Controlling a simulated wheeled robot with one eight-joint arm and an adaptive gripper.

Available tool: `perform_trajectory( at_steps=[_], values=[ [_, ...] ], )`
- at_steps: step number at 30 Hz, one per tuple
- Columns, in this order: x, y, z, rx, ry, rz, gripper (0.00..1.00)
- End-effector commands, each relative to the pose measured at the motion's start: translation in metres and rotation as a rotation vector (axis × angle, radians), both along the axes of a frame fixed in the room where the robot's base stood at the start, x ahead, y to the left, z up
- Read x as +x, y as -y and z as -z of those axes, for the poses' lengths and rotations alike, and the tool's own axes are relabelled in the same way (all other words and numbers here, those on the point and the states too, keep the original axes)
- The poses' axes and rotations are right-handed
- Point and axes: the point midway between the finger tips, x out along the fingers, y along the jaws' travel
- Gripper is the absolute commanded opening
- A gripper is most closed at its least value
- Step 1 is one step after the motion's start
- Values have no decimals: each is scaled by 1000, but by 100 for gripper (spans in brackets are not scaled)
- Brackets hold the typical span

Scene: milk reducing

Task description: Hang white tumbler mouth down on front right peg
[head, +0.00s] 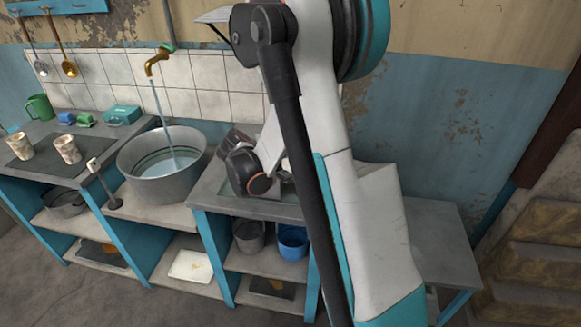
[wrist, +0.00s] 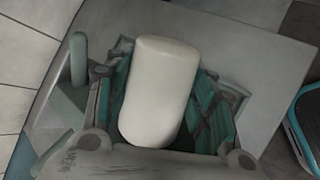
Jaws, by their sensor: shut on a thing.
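The white tumbler (wrist: 158,92) shows large in the middle of the wrist view, slightly tilted there, with a smooth closed end toward the top. My gripper (wrist: 163,64) is shut on it, with a teal-lined finger on each side. A grey-green upright peg (wrist: 78,58) stands left of the gripper, apart from the tumbler. I cannot tell which peg it is. In the head view my arm hides most of the gripper and the rack area above the right counter.
A metal basin (head: 160,172) under a running brass tap (head: 158,58) stands left of my arm. Two patterned cups (head: 67,149) are farther left. A grey bucket (head: 248,237) and a blue bucket (head: 292,241) sit on the shelf below. The right counter (head: 430,235) looks clear.

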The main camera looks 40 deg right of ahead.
Motion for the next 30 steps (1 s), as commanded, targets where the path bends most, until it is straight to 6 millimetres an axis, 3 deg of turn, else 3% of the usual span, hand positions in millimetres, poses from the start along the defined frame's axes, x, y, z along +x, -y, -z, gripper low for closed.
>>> perform_trajectory(
  at_steps=[7,8,10,11,23,30],
  values=[
    [-1,0,2,3,-1,2,25],
    [-1,0,2,3,-1,2,55],
    [-1,0,2,3,-1,2,70],
    [-1,0,2,3,-1,2,74],
    [-1,-3,-1,2,-1,1,74],
    [-3,-29,-24,3,-2,-3,74]
  ],
)
